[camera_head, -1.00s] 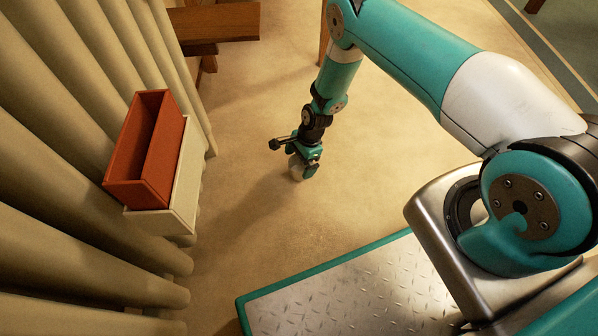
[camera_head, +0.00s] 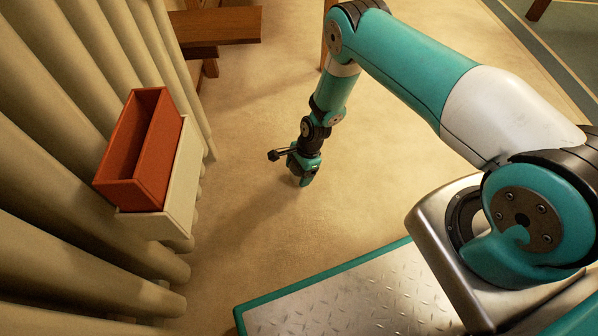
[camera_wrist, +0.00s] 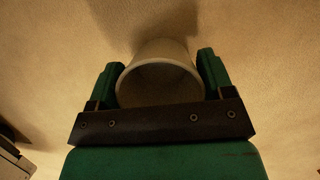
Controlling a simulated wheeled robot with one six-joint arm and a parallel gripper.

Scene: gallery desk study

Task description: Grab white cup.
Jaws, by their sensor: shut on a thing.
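The white cup (camera_wrist: 160,57) is between the two green fingers of my gripper (camera_wrist: 158,78) in the wrist view. Its round rim faces the camera and its inside is in shadow. The fingers are shut on its left and right sides. In the head view my gripper (camera_head: 303,176) points down over the beige floor. I cannot tell whether the cup touches the floor.
An orange-red open box (camera_head: 122,152) sits on a cream box (camera_head: 184,185) beside the curtain (camera_head: 60,170) at the left. Wooden furniture (camera_head: 228,26) stands at the back left. The beige floor (camera_head: 250,230) around my gripper is clear.

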